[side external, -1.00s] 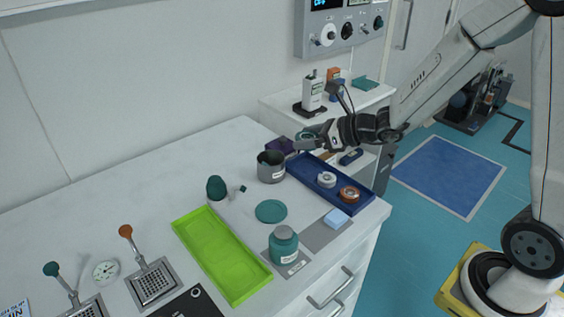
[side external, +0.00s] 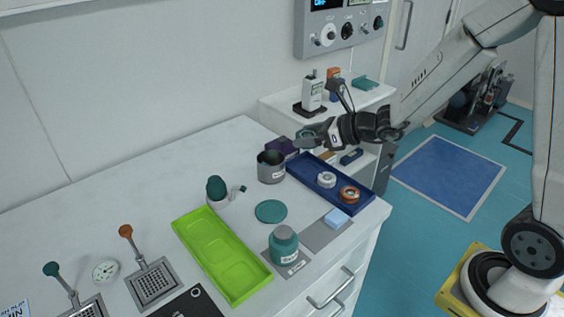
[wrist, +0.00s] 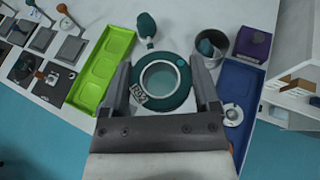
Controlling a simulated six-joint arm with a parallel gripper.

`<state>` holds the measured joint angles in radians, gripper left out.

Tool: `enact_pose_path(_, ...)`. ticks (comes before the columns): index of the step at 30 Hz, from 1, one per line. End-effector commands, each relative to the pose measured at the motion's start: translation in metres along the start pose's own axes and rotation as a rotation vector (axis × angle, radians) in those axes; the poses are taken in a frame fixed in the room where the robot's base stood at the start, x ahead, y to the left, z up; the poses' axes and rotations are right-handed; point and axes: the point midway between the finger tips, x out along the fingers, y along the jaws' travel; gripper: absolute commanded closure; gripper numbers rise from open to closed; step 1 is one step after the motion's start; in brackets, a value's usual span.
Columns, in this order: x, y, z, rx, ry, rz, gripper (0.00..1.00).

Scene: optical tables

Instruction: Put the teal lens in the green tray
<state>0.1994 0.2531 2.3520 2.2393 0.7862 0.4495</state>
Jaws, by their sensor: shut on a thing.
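The teal lens (wrist: 163,80), a round teal ring with a pale clear centre and a small label, is between the fingers of my gripper (wrist: 162,88) in the wrist view. My gripper is shut on it. In the side view the lens (side external: 305,137) is held up at the tip of my gripper (side external: 318,134), above the far end of the table by the blue tray. The green tray (side external: 207,234), with shallow recesses, lies empty on the table, to the left and nearer the side camera. It also shows at left in the wrist view (wrist: 112,60).
The blue tray (side external: 308,178) holds a white ring and an orange-brown ring. A grey cup (side external: 271,168), a dark teal bulb on a stand (side external: 216,188), a flat teal disc (side external: 271,211) and a teal jar (side external: 284,244) stand between my gripper and the green tray.

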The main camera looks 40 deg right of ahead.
Motion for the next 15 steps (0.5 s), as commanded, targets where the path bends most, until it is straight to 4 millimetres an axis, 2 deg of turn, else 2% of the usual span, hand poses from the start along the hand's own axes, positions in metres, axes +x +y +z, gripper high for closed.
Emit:
enact_pose_path(8, 0.008, 0.025, -0.048, -0.092, 0.003, 0.234, 0.81)
enact_pose_path(15, 0.001, 0.053, -0.087, -0.178, 0.001, 0.44, 0.81)
